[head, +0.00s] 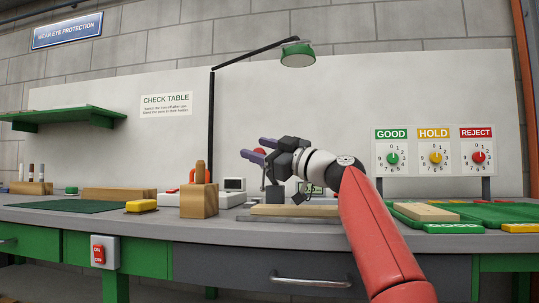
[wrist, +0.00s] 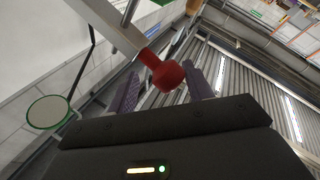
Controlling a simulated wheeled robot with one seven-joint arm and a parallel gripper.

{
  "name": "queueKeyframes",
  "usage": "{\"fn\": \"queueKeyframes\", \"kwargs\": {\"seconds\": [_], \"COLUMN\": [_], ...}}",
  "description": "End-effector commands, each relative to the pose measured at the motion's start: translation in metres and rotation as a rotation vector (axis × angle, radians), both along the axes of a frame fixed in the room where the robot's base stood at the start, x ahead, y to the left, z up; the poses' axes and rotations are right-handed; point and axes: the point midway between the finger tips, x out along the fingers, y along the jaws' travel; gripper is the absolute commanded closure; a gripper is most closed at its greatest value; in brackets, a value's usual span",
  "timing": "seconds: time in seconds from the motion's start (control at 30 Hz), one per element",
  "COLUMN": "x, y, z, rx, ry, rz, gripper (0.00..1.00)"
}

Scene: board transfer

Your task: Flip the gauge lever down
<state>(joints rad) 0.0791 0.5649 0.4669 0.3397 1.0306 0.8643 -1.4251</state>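The gauge lever ends in a red knob (wrist: 168,77) on a pale metal bar (wrist: 105,22) in the wrist view. The bar rises to the upper left there. In the head view the knob (head: 259,151) shows small between my fingers. My gripper (head: 256,149) is open, with its two purple fingers apart. In the wrist view my gripper (wrist: 163,88) has one finger on each side of the knob, with gaps visible; contact cannot be told. The gauge's display (head: 312,188) shows partly behind my arm. Most of the gauge body is hidden by my gripper and arm.
A long pale board (head: 295,210) lies on the bench below the gauge. Green trays and three dials are at the right. A green lamp (head: 298,54) hangs above.

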Motion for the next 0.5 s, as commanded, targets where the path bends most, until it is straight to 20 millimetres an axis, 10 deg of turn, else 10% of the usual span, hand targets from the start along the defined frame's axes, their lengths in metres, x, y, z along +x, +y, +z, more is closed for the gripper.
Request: {"fn": "queueKeyframes", "kwargs": {"seconds": [0.5], "x": [-0.025], "y": [-0.038], "z": [-0.013], "rx": [-0.003], "ry": [0.001], "rz": [-0.005], "gripper": [0.51]}}
